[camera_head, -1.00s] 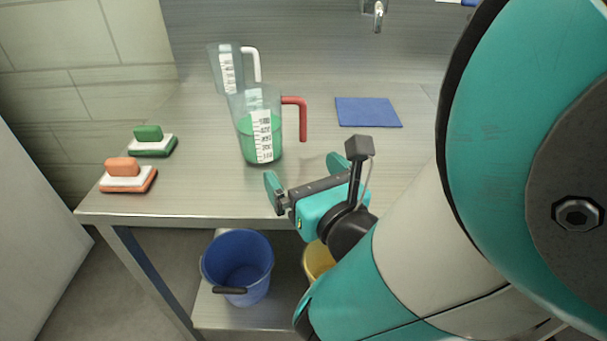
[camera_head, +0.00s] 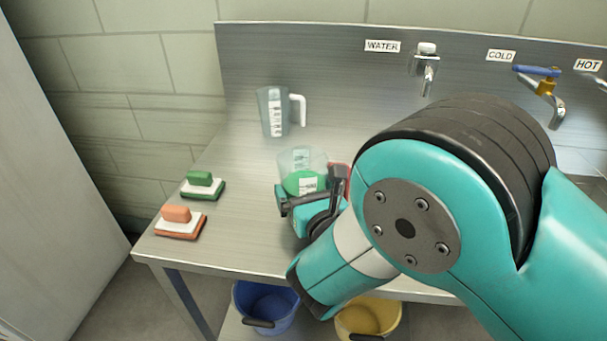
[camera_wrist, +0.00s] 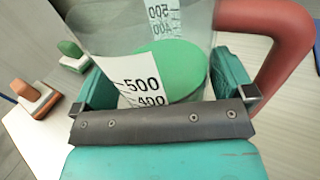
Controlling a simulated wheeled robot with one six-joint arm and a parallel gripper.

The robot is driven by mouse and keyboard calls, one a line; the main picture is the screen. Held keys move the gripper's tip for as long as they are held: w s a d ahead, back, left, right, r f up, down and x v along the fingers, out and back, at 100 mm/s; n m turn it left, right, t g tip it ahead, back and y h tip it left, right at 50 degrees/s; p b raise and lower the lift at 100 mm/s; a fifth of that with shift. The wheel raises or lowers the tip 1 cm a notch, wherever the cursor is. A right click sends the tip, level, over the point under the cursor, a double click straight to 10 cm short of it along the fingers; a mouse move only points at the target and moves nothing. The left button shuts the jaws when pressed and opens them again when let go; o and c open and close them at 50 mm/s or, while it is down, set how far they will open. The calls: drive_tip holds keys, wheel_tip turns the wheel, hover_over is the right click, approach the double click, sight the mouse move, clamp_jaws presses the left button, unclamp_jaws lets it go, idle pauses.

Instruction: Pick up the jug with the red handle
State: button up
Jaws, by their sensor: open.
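The jug with the red handle (camera_head: 300,162) is clear, holds green liquid and stands upright on the metal counter (camera_head: 240,232). In the head view my gripper (camera_head: 311,193) is in front of it and hides its lower part and some of its red handle (camera_head: 341,172). In the wrist view the jug's body (camera_wrist: 130,45) lies between my two open fingers (camera_wrist: 165,82), one on each side. The red handle (camera_wrist: 272,35) is outside the right finger. I cannot tell whether the fingers touch the jug.
A clear jug with a white handle (camera_head: 272,112) stands behind. A green brush (camera_head: 202,186) and an orange brush (camera_head: 179,222) lie at left. A blue bucket (camera_head: 265,306) and a yellow bucket (camera_head: 368,316) are below. Taps line the back wall.

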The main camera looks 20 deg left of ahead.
drive_tip(key=shift+w, duration=0.35)
drive_tip(key=shift+s+a, duration=0.1)
drive_tip(key=shift+a, duration=0.05)
drive_tip(key=shift+c, duration=0.8)
drive_tip(key=c, duration=0.8)
drive_tip(key=shift+r, duration=0.1)
wheel_tip(320, 180, up, 20)
drive_tip(key=p, duration=0.3)
drive_tip(key=shift+p, duration=0.4)
